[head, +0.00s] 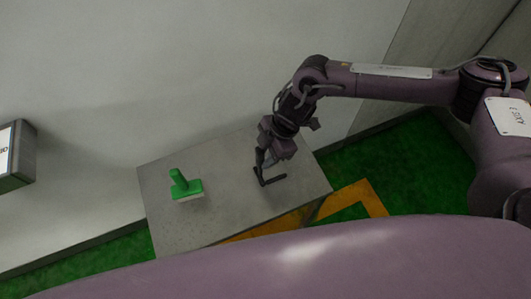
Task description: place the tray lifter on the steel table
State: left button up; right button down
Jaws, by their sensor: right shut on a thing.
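The steel table (225,205) is a grey flat top in the middle of the head view. The tray lifter (272,181) is a small dark, bent piece at the right part of the table top. My right gripper (262,163) points down over the table and is shut on the tray lifter. The lifter is at or just above the surface; I cannot tell if it touches. The gripper hides its upper part. My left gripper is not in view.
A green brush-like tool (186,188) with an upright handle stands on the left part of the table. A pale wall (180,70) runs behind the table. A dark grey box (17,157) is at the far left. The floor (400,155) is green with orange markings.

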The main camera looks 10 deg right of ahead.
jog(key=c, duration=1.2)
grip_release()
jog(key=shift+f, duration=0.1)
jog(key=b+v, duration=0.1)
jog(key=v, duration=1.1)
jog(key=shift+s+a, duration=0.1)
